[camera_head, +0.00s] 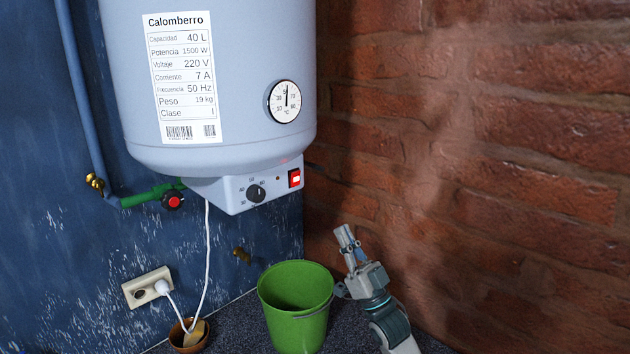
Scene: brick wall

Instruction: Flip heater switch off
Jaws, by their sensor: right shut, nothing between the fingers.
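The white water heater (235,100) hangs on the blue wall. Its control box (230,196) at the bottom carries a red rocker switch (294,178) at the right end, with a bright lit patch on it. A black dial (256,193) sits left of the switch. My right gripper (346,236) is shut and empty, pointing up, below and to the right of the switch and apart from it. My left gripper is not in view.
A green bucket (296,310) stands on the floor beside my right gripper. A wall socket (138,291) holds a plug with a white cable (208,250). A small brown pot (188,338) stands below. A brick wall (500,150) bounds the right side.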

